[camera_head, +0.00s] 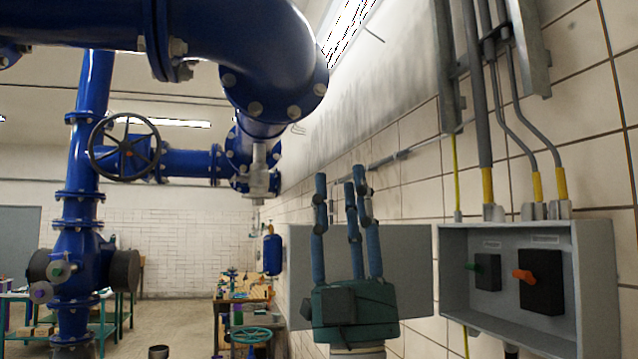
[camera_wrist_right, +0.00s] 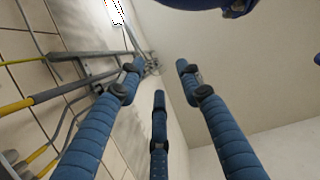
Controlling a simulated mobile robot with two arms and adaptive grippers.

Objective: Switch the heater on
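A grey control box (camera_head: 455,240) is on the tiled wall at the right of the head view. Its front is open, and a flat grey panel (camera_head: 408,270), apparently its door, extends to the left. Inside are a smaller dark switch with a green handle (camera_head: 472,267) and a larger black switch with an orange handle (camera_head: 523,276). The labels above them are too small to read. My right gripper (camera_head: 342,185) is left of the switches, in front of the panel, with three blue fingers pointing up, spread and empty. The fingers (camera_wrist_right: 160,85) also show empty in the wrist view. My left gripper is out of view.
Grey conduits (camera_head: 478,100) run down into the box top. Large blue pipes (camera_head: 250,50) hang overhead, with a handwheel (camera_head: 125,147) at the left. A workbench (camera_head: 262,292) stands along the wall further back. Open floor shows at the left middle.

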